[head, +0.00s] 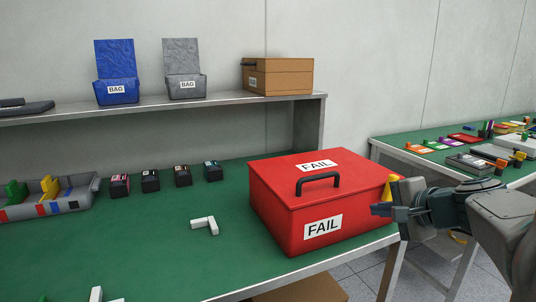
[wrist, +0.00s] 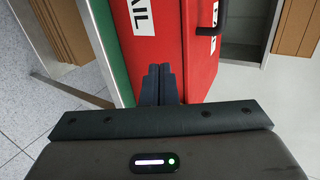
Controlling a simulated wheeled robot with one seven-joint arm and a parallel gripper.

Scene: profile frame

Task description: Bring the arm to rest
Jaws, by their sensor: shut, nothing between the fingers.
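My gripper (head: 384,210) is at the right of the head view, beside the right side of a red box (head: 275,212) marked FAIL. Its fingers are together with nothing between them. In the wrist view the closed fingertips (wrist: 159,72) point toward the red box (wrist: 175,40). I cannot tell whether they touch it. The box has a closed lid with a dark handle (head: 318,182) and stands at the right end of the green-topped table (head: 150,240).
White L-shaped pieces (head: 206,225) and several small dark boxes (head: 150,181) are on the table. A divided tray (head: 50,205) is at left. A shelf (head: 200,103) behind holds two bag bins and a brown box (head: 278,77). Another table (head: 440,150) is at right, with floor between.

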